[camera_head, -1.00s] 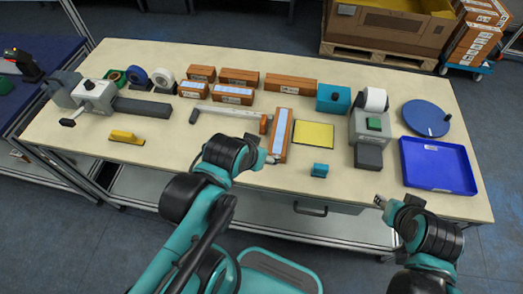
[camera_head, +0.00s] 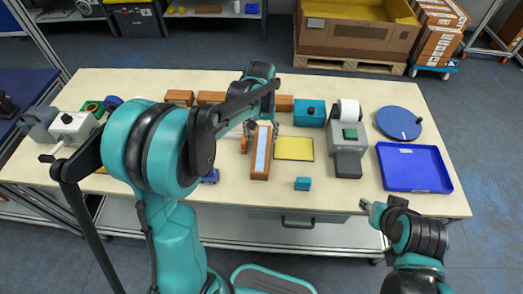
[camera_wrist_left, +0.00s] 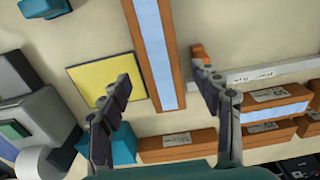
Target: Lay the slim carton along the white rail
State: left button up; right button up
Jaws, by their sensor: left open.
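The slim carton (camera_head: 261,155), orange-brown with a pale blue top strip, lies on the table pointing away from me, beside the yellow pad. In the left wrist view the carton (camera_wrist_left: 155,50) runs down between the fingers. My left gripper (camera_wrist_left: 158,82) is open, one finger on each side of the carton; contact cannot be told. In the head view my left gripper (camera_head: 262,128) is over the carton's far end. The white rail (camera_wrist_left: 275,70) with an orange end piece (camera_wrist_left: 198,52) lies beside the carton; my arm mostly hides it in the head view. My right gripper (camera_head: 366,205) is by the front edge, its opening unclear.
The yellow pad (camera_head: 294,148), a small teal block (camera_head: 302,184), a teal box (camera_head: 309,113) and a grey device (camera_head: 346,140) stand right of the carton. Several other cartons (camera_wrist_left: 180,145) line the back. A blue tray (camera_head: 414,168) and round blue plate (camera_head: 398,123) are farther right.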

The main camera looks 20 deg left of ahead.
aim_at(261, 148)
pick_arm(q)
notch_tip(261, 148, down, 3)
jog(key=shift+w+r+b, duration=0.1)
jog(key=shift+b, duration=0.35)
notch_tip(261, 148, down, 6)
jog(key=shift+w+r+b, duration=0.15)
jog(key=shift+r+b, duration=0.1)
jog(key=shift+b, duration=0.85)
jog(key=shift+r, duration=0.15)
grip_shut()
